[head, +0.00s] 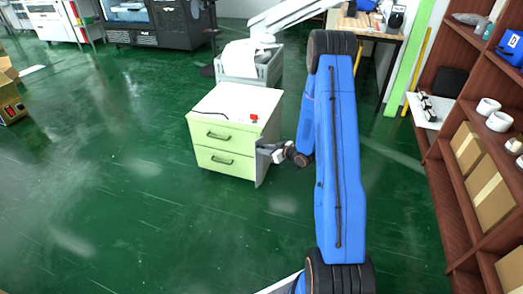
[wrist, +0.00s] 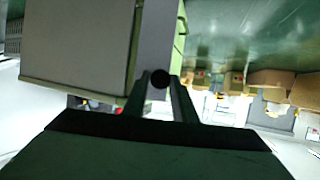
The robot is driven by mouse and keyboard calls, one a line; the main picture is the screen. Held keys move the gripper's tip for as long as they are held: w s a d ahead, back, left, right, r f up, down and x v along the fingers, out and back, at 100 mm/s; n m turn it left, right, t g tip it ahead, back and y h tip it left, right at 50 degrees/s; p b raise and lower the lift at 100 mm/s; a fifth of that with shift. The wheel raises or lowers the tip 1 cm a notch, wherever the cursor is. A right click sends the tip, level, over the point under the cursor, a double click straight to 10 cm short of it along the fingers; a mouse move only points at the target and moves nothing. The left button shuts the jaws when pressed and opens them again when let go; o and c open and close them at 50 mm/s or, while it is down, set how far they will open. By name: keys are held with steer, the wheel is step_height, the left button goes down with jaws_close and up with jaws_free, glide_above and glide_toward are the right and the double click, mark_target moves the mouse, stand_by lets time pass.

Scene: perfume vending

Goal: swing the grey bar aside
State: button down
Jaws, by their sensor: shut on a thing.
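A low cabinet (head: 228,118) with a pale top and two pale green drawers stands in the middle of the head view. Upright grey bar (head: 262,172) runs along its right front edge. My gripper (head: 266,149) reaches this edge from the right, beside the drawers. In the wrist view, the grey bar (wrist: 160,35) runs up from between the fingers of my gripper (wrist: 159,82). The fingers are shut on it, with a dark round spot between them. The exact contact is small and partly hidden.
A red button-like thing (head: 254,117) sits on the cabinet top. A grey crate (head: 250,68) stands behind it. A brown shelf (head: 470,130) with boxes and cups lines the right. The green floor (head: 90,190) left of the cabinet is clear.

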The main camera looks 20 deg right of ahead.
steer(key=shift+d+n+g+y, duration=0.65)
steer(key=shift+n+g+y, duration=0.15)
steer(key=shift+n+y, duration=0.2)
steer(key=shift+d+n+g+y, duration=0.65)
steer(key=shift+n+g+y, duration=0.25)
steer(key=shift+n, duration=0.25)
steer(key=shift+d+n+g+y, duration=0.65)
steer(key=shift+n+g+y, duration=0.05)
steer(key=shift+n+y, duration=0.35)
steer(key=c, duration=1.5)
jaws_free()
steer(key=shift+s, duration=0.1)
steer(key=v, duration=1.7)
steer(key=shift+d+r, duration=0.2)
steer(key=shift+r, duration=0.05)
